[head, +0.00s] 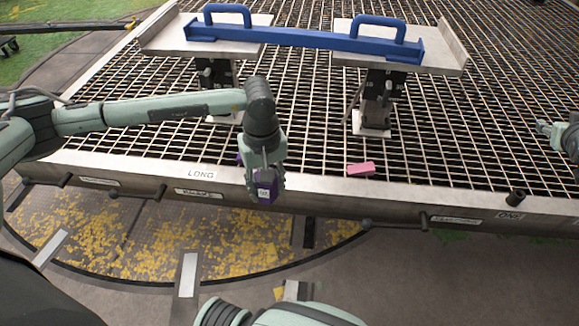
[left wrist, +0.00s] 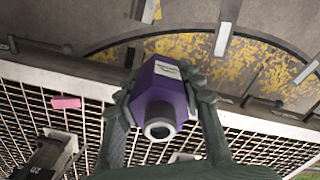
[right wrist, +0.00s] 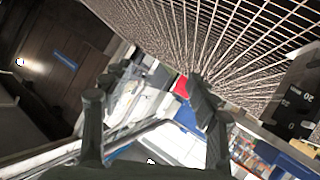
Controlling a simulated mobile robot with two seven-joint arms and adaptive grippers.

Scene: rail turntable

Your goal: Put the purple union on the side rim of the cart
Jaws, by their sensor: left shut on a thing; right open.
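The purple union (head: 266,190) is a faceted purple piece with a pale label. My left gripper (head: 262,182) is shut on it, at the front rim (head: 330,194) of the cart, by the "LONG" label. In the left wrist view the union (left wrist: 172,92) sits between both fingers (left wrist: 162,100), with its round grey open end toward the camera. Whether it touches the rim cannot be told. My right gripper (head: 548,130) is at the right edge of the head view, over the cart. Its fingers are apart and empty in the right wrist view (right wrist: 150,92).
A pink block (head: 361,169) lies on the mesh just behind the rim. A blue bar (head: 300,38) with two handles spans two plates on posts at the back. The mesh between is mostly clear.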

